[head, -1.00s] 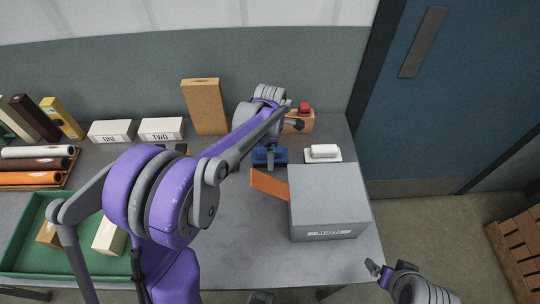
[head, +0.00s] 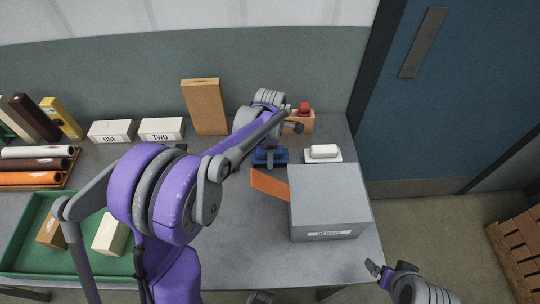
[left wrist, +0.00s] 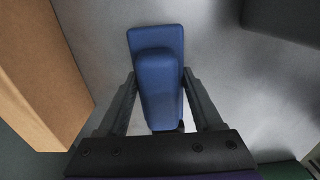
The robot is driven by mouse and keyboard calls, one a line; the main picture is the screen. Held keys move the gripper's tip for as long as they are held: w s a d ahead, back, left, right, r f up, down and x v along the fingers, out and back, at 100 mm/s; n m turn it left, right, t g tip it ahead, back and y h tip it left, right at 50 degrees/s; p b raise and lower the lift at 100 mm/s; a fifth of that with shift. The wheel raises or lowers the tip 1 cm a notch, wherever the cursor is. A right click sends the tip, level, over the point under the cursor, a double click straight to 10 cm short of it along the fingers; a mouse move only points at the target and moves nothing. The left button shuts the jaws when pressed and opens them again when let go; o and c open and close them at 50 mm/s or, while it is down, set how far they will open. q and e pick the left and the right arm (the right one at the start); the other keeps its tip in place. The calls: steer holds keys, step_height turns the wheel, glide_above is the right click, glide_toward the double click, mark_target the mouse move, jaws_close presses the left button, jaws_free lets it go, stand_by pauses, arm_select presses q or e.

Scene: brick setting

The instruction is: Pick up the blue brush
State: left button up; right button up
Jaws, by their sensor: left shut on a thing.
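The blue brush (head: 282,155) is at the back of the grey table, partly hidden under my left arm in the head view. In the left wrist view the brush (left wrist: 155,38) shows a flat blue base with a raised rounded blue handle along it. My left gripper (head: 269,153) points down at the brush. In the left wrist view its fingers (left wrist: 160,85) are on both sides of the handle, shut on it. I cannot tell whether the brush is off the table. My right gripper (head: 375,268) is beyond the table's right edge, low in the head view, its jaws unclear.
A white brush-like block (head: 323,152) sits to the right. A grey box (head: 330,195) with an orange flap (head: 268,184) stands in front. A tall cardboard box (head: 204,105) and an orange block with a red top (head: 304,112) are behind. A green tray (head: 70,272) is at left.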

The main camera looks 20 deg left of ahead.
arm_select(q)
step_height(320, 180, up, 10)
steer(key=shift+p, duration=0.3)
steer(key=o, duration=1)
steer(key=c, duration=0.7)
